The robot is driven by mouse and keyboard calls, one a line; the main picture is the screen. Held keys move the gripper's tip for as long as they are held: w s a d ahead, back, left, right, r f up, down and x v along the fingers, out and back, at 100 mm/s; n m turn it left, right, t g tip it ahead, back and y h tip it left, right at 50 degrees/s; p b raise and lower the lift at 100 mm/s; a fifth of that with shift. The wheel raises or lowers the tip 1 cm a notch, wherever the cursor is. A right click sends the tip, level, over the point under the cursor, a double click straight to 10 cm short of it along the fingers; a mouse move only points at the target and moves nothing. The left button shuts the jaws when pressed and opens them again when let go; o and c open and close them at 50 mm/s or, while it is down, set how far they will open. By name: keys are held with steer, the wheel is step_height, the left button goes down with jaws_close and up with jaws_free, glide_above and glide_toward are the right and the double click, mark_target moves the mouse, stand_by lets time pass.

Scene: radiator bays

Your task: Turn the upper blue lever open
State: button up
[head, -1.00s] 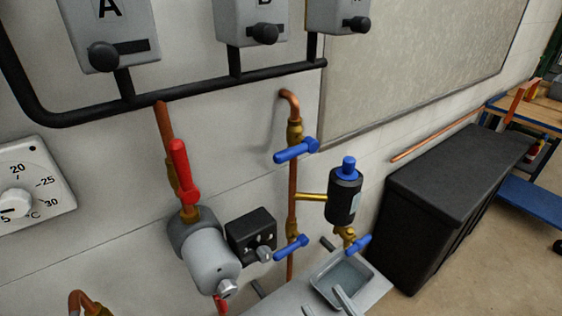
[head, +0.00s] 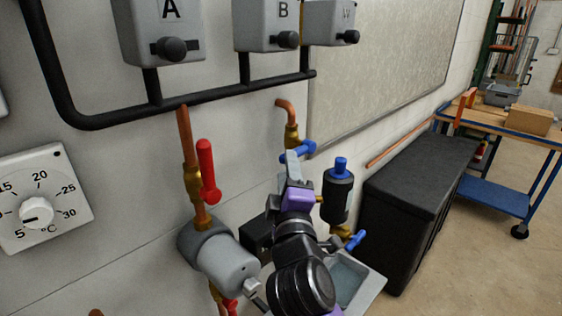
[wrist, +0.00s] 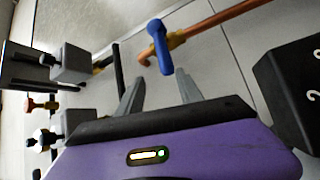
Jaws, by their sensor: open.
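The upper blue lever (head: 298,151) sits on a brass valve (head: 292,134) in the copper pipe right of the red lever, partly hidden behind my gripper in the head view. In the wrist view the blue lever (wrist: 158,47) stands ahead of the fingertips, roughly between them in the picture, on the copper pipe (wrist: 222,18). My gripper (wrist: 156,78) is open, its two grey fingers apart with nothing between them. In the head view my gripper (head: 294,165) is just below the lever. I cannot tell whether a finger touches it.
A red lever (head: 207,170) and grey pump (head: 222,262) are to the left. A black cylinder with a blue cap (head: 338,190) stands close right, with a small blue lever (head: 355,240) below. A black box (head: 420,200) and workbench (head: 510,130) are further right.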

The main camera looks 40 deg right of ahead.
mark_target(298, 152)
steer(key=shift+g+h, duration=0.3)
steer(key=shift+g, duration=0.4)
steer(key=shift+s+d+f+p+x, duration=0.15)
steer(key=shift+d+f+p+x, duration=0.1)
steer(key=shift+x, duration=1.05)
steer(key=shift+s+d+f+p+x, duration=0.15)
steer(key=shift+p+x, duration=0.15)
steer(key=shift+x, duration=1)
steer(key=shift+s+d+f+p+x, duration=0.15)
steer(key=shift+d+f+p+x, duration=0.1)
steer(key=shift+x, duration=1.1)
steer(key=shift+a, duration=0.1)
jaws_close()
